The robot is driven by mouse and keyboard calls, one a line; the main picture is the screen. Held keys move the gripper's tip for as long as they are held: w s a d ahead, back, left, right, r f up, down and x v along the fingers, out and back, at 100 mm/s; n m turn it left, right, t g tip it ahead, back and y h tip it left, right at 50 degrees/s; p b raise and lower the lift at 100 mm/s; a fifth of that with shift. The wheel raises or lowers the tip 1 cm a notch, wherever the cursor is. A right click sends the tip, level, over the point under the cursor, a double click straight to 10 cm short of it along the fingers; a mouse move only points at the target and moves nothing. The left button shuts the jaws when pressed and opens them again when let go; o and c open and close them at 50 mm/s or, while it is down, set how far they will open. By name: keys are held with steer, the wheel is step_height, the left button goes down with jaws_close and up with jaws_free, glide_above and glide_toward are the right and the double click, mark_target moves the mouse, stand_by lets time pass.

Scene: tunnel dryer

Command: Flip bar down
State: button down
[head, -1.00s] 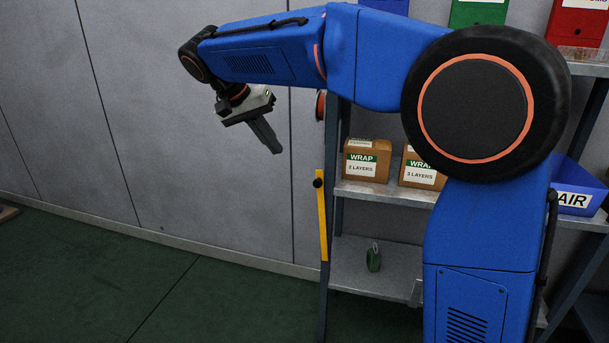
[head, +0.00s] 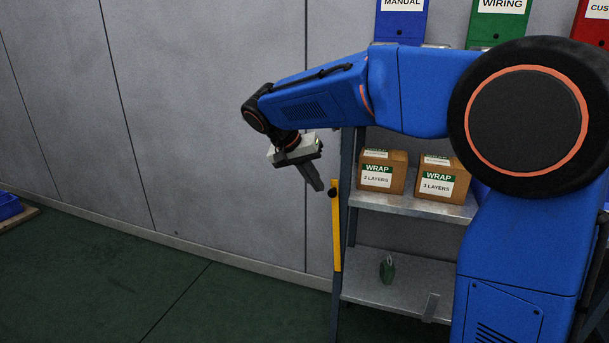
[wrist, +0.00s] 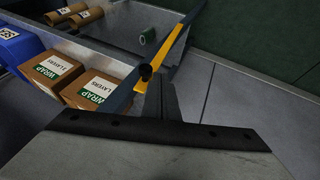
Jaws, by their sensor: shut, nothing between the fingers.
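The bar (head: 337,235) is a narrow yellow strip standing upright along the left front post of the shelf rack. A black knob (head: 333,193) sits near its top end. The bar also shows in the wrist view (wrist: 172,47), with the knob just beyond my fingertips. My gripper (head: 319,187) is shut and empty, pointing down to the right, just left of the knob in the head view. In the wrist view my shut fingers (wrist: 162,100) appear close beside the knob. I cannot tell whether they touch it.
The rack's middle shelf (head: 400,203) holds two brown WRAP boxes (head: 379,176). A small green object (head: 387,269) stands on the lower shelf. Coloured binders (head: 401,20) stand on top.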

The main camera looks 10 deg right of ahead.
steer(key=shift+s+d+f, duration=0.15)
steer(key=shift+d+f, duration=0.1)
steer(key=shift+d, duration=0.3)
steer(key=shift+d, duration=0.1)
